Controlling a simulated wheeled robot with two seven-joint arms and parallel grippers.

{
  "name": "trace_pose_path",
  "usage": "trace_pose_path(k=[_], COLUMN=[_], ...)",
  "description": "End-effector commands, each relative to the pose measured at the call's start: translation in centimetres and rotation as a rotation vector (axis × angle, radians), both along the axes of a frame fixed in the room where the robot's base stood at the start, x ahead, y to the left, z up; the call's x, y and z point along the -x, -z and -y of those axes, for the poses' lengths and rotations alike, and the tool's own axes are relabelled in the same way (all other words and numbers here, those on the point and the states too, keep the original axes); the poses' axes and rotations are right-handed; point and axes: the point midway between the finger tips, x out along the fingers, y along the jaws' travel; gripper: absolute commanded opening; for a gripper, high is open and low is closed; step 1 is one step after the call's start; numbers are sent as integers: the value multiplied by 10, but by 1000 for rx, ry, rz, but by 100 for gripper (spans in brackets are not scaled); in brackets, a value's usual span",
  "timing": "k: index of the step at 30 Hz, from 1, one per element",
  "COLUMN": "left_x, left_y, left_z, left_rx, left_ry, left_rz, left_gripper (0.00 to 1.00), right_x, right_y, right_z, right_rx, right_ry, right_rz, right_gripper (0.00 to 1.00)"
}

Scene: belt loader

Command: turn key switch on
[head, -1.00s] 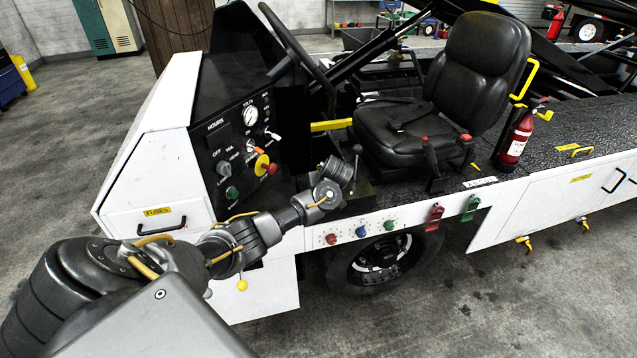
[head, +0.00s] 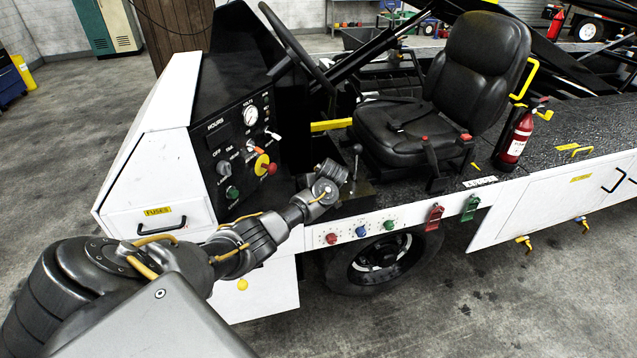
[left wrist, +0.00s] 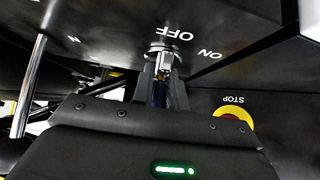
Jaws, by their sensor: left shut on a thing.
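The key switch (left wrist: 163,49) is a round metal collar on a dark panel, with OFF and ON printed beside it, upside down in the left wrist view. My left gripper (left wrist: 161,76) is at the switch, its two fingers shut on the key (left wrist: 160,91), a narrow metal and dark blue piece between them. The fingers hide part of the key, so its exact angle is hard to tell. In the head view my left arm reaches the side of the dashboard, but the fingers and the key switch are hidden there. My right gripper is not in view.
A red stop button on a yellow ring (left wrist: 234,116) sits close beside the gripper. The steering wheel (head: 298,50), seat (head: 478,75) and levers (head: 430,152) are near my arm. Colored knobs (head: 360,231) line the white side panel.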

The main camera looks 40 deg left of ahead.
Motion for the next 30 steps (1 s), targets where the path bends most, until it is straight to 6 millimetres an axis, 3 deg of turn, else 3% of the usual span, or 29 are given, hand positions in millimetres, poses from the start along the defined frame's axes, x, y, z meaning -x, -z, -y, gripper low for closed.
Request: trace_pose_path(k=[14, 30], left_x=[2, 3], left_y=[0, -1], left_z=[-2, -4], left_rx=[1, 2], left_ry=[51, 301], left_rz=[-2, -1], left_gripper=[0, 0], right_x=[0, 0], right_y=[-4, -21], right_z=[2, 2], right_rx=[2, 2], right_ry=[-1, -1], right_rz=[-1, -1], right_gripper=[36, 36])
